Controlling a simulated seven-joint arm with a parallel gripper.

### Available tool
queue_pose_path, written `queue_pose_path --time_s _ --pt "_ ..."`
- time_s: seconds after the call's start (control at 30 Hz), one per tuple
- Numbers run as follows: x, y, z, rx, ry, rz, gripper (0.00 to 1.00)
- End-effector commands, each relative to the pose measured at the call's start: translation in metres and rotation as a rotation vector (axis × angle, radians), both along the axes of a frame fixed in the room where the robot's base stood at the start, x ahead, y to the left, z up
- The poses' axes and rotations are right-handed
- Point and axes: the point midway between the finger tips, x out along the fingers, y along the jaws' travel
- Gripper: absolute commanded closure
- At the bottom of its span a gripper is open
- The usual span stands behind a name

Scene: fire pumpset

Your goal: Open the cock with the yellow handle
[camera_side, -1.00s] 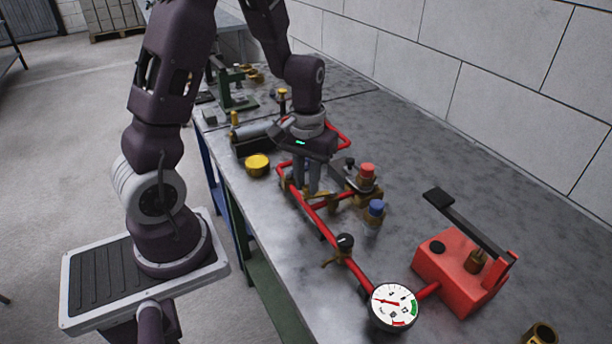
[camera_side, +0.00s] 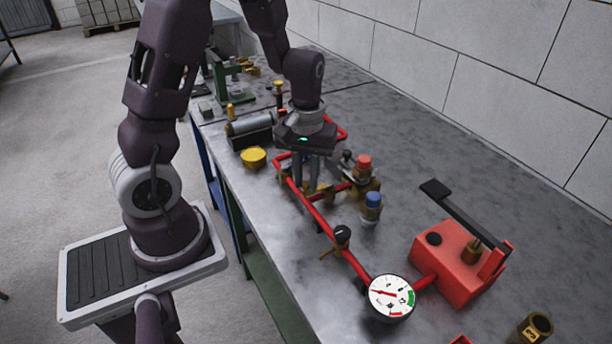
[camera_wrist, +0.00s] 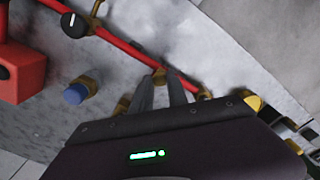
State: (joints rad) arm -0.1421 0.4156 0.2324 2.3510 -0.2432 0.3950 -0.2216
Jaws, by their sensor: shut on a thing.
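My gripper (camera_side: 306,186) points down at the red pipe (camera_side: 316,219) on the bench, at the cock on that pipe. In the wrist view my gripper (camera_wrist: 161,82) has its two fingers close around a small brass-yellow part (camera_wrist: 160,74) on the pipe, which I take as the yellow handle of the cock. The fingers hide most of it, so its exact angle cannot be told. Another cock with a black handle (camera_side: 342,233) sits nearer the gauge; it also shows in the wrist view (camera_wrist: 73,25).
A pressure gauge (camera_side: 391,297) and a red hand pump (camera_side: 457,264) stand in front. A red-capped valve (camera_side: 363,164) and a blue-capped valve (camera_side: 373,201) are close on the right. A round yellow cap (camera_side: 253,157) lies left. The bench is clear toward the wall.

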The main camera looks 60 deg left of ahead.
Motion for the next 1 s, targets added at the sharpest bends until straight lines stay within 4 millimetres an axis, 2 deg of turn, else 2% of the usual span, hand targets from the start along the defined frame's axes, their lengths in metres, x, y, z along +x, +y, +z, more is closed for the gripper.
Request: queue_pose_path --time_s 0.03,0.13,0.47,0.7,0.8,1.0 --pt "0.001 -0.001 0.000 -0.001 -0.002 -0.001 0.77" --pt "0.001 -0.001 0.000 -0.001 -0.002 -0.001 0.59" --pt "0.001 0.000 0.004 0.000 -0.003 -0.002 0.59" --pt "0.002 0.000 0.052 0.001 -0.008 -0.003 0.59" --pt "0.001 -0.001 0.065 -0.001 -0.005 -0.003 0.59" --pt "0.000 0.000 0.071 -0.001 -0.001 -0.002 0.59"
